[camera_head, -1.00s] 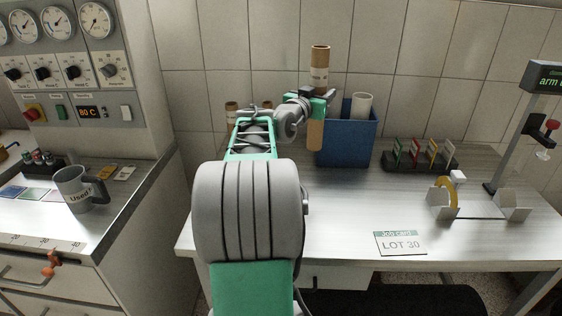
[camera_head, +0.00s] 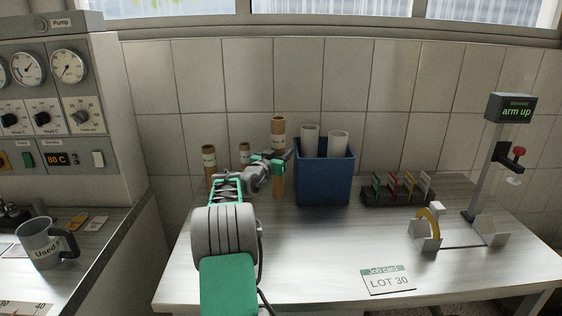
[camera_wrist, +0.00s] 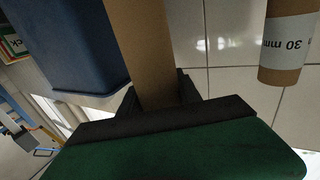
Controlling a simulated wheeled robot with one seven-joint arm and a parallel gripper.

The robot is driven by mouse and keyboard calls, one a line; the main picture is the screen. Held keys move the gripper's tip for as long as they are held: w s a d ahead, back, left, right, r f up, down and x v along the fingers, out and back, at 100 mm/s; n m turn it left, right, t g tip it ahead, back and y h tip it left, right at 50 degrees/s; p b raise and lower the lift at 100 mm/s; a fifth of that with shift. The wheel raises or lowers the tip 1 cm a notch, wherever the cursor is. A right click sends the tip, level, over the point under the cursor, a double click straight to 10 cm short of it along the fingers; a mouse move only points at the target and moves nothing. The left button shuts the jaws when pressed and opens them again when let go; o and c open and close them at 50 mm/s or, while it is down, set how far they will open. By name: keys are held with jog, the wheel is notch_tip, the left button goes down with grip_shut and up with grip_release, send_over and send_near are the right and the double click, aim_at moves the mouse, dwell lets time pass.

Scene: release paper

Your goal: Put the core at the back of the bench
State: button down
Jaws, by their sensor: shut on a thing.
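My gripper (camera_head: 278,163) is shut on a tall brown cardboard core (camera_head: 278,132) with a pale label band. The core is upright at the back of the bench (camera_head: 300,260), just left of the blue bin. I cannot tell whether its foot touches the bench. In the wrist view the core (camera_wrist: 145,45) runs between the dark jaws (camera_wrist: 155,100). Two other brown cores stand at the back left, a taller one (camera_head: 209,157) and a shorter one (camera_head: 244,153). The wrist view shows a core labelled "30 mm" (camera_wrist: 287,35) apart from the held one.
The blue bin (camera_head: 324,180) holds two white rolls (camera_head: 311,140). Right of it are a rack of coloured cards (camera_head: 397,190), a yellow ring on a holder (camera_head: 428,225) and a post with an "arm up" display (camera_head: 510,108). The middle is clear.

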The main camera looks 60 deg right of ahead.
jog(key=shift+w+d+f, duration=0.1)
jog(key=shift+d+f, duration=0.05)
jog(key=shift+f, duration=0.8)
jog(key=shift+w+d+f, duration=0.1)
jog(key=shift+f, duration=0.8)
jog(key=shift+f, duration=0.2)
jog(key=c, duration=0.8)
grip_release()
jog(key=shift+c, duration=0.2)
jog(key=shift+r, duration=0.1)
